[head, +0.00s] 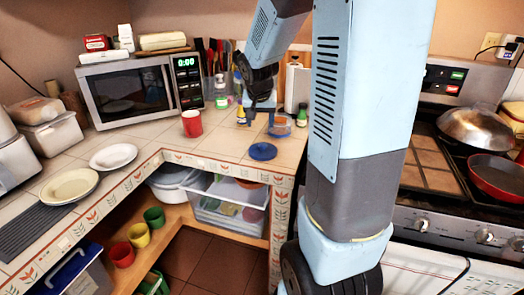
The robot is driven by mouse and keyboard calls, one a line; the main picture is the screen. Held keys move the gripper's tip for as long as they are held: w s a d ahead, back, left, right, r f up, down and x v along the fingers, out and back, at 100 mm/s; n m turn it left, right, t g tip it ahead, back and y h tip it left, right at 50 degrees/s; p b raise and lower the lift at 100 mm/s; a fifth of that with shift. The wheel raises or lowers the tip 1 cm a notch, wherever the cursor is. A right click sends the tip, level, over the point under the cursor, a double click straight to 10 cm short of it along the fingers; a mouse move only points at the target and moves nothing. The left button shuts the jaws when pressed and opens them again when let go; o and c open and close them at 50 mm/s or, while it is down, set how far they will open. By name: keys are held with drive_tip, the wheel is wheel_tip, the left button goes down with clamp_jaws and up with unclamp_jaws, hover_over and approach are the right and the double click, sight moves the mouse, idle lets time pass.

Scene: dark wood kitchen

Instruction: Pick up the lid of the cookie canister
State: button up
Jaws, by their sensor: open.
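A round blue lid (263,151) lies flat on the tiled counter near its front edge. I cannot tell for certain that it is the cookie canister's lid. A small clear container with blue and orange parts (279,126) stands behind it and may be the canister. My gripper (260,116) hangs from the arm above the counter, behind the blue lid and close to the small container. It is open, with nothing seen between its fingers. The fingertips are small and partly lost against the bottles behind.
A red cup (192,123) stands left of the gripper. A microwave (128,92), bottles and utensils are behind. Plates (113,156) are on the left counter. A stove with a red pan (497,176) is at right. Counter left of the lid is clear.

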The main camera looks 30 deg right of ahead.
hover_over(263, 144)
drive_tip(key=s+a, duration=0.2)
wheel_tip(263, 144, down, 7)
drive_tip(key=shift+w+d+r, duration=0.1)
drive_tip(key=shift+d, duration=0.05)
drive_tip(key=shift+d+x, duration=0.15)
drive_tip(key=shift+x, duration=1.2)
drive_tip(key=shift+d+x, duration=0.1)
drive_tip(key=shift+x, duration=1.2)
drive_tip(key=shift+c, duration=0.4)
drive_tip(key=c, duration=1)
